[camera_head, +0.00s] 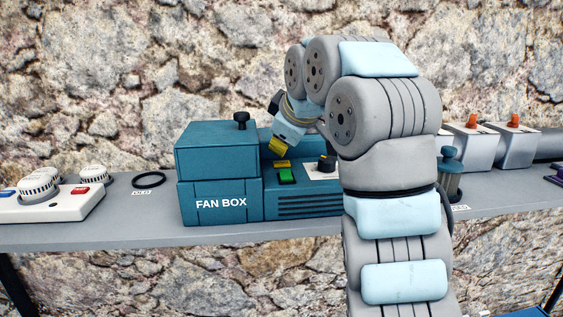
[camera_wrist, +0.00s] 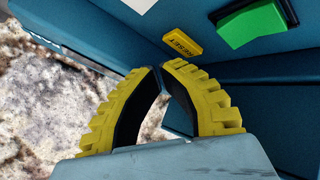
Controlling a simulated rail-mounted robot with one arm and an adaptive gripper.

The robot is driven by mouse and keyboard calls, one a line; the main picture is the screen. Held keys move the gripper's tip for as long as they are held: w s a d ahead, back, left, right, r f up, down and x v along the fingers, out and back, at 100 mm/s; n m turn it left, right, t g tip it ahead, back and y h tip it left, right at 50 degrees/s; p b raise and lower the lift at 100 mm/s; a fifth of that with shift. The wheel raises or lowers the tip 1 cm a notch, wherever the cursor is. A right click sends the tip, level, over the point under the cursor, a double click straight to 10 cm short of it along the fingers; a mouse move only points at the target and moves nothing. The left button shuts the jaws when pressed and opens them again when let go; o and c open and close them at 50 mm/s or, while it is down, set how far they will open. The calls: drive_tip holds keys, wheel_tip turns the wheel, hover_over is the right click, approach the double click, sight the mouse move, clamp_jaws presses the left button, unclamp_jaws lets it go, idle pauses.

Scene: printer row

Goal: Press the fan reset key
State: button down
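The fan box (camera_head: 221,189) is a teal housing on the shelf with a lower section at its right. A small yellow reset key (camera_head: 282,163), just behind a green switch (camera_head: 287,175), sits on that lower section. The key also shows in the wrist view, labelled RESET (camera_wrist: 183,41), beside the green switch (camera_wrist: 250,24). My gripper (camera_head: 277,148) points down just above the key. Its yellow fingers (camera_wrist: 163,66) meet at the tips and hold nothing. A small gap shows between the fingertips and the key; I cannot judge its depth.
A black knob (camera_head: 326,164) stands right of the key, near my arm. A black knob (camera_head: 241,118) tops the box. A white unit with dials (camera_head: 58,205) and a black ring (camera_head: 148,180) are at left. White boxes (camera_head: 470,148) with orange switches are at right.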

sight(282, 161)
drive_tip(key=shift+r+p, duration=1.7)
drive_tip(key=shift+r, duration=0.85)
